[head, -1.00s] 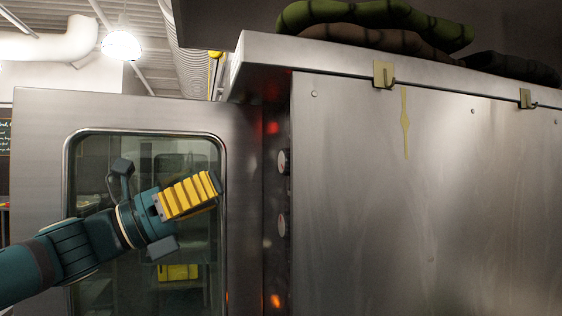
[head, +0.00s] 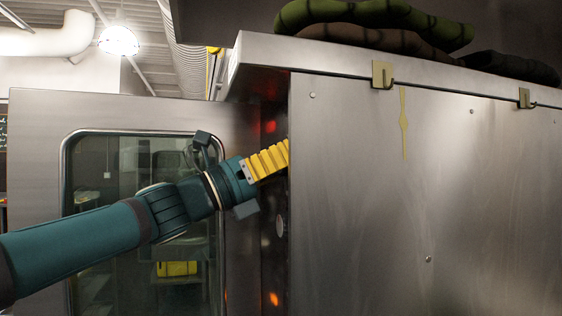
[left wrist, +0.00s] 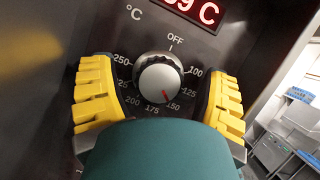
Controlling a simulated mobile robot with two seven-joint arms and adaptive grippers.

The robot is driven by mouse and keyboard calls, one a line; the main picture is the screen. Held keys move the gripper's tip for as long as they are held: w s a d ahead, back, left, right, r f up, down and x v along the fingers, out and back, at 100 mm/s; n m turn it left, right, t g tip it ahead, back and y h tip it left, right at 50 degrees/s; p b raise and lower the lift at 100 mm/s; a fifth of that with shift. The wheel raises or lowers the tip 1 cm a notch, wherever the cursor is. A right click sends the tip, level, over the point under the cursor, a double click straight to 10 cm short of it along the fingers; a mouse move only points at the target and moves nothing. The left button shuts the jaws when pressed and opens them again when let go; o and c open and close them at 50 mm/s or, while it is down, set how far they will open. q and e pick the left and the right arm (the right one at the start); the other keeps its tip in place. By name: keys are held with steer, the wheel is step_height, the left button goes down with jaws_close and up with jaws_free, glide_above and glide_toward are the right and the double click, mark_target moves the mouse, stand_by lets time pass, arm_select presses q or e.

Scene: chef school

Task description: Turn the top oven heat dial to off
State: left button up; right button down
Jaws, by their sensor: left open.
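The top heat dial (left wrist: 160,80) is a round silver knob on the oven's dark control panel. Its red pointer is near 150, at the lower right, and the OFF mark is above the knob. My left gripper (left wrist: 160,92) is open, with one yellow finger on each side of the dial; I cannot tell whether they touch it. In the head view, my left gripper (head: 268,161) reaches the narrow panel strip, and the top dial is hidden there. My right gripper is not in view.
A red temperature display (left wrist: 190,10) sits above the dial. A lower dial (head: 281,226) is further down the panel. The glass-windowed oven door (head: 36,170) is to the left, and a large steel side panel (head: 365,210) is to the right. Hooks (head: 382,75) hang on its upper edge.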

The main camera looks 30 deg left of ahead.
arm_select(q)
steer(key=c, duration=1.2)
